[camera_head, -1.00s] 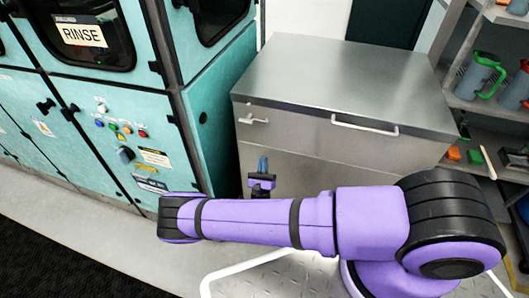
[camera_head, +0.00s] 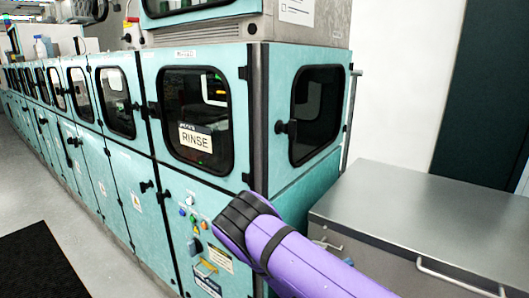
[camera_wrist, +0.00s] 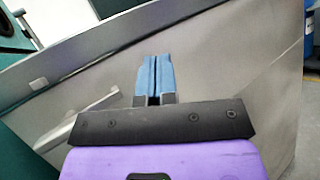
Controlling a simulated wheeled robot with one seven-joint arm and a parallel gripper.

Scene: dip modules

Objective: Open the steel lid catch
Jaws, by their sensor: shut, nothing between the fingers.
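The steel chest (camera_head: 420,215) stands at the right in the head view, with its lid down. Its pale catch (camera_head: 326,243) is at the left of the front, partly hidden by my purple arm. In the wrist view a pale bar, likely the catch lever (camera_wrist: 78,117), slants across the chest front, left of my gripper (camera_wrist: 153,78). A small pale square (camera_wrist: 38,84) sits on the lid edge above it. My gripper's blue fingers are together and empty, apart from the bar.
A pale lid handle (camera_head: 460,280) juts from the chest front at the right. The teal rinse machine (camera_head: 290,190) stands close beside the chest on the left, with knobs and door latches. A dark mat (camera_head: 40,262) lies on the floor at far left.

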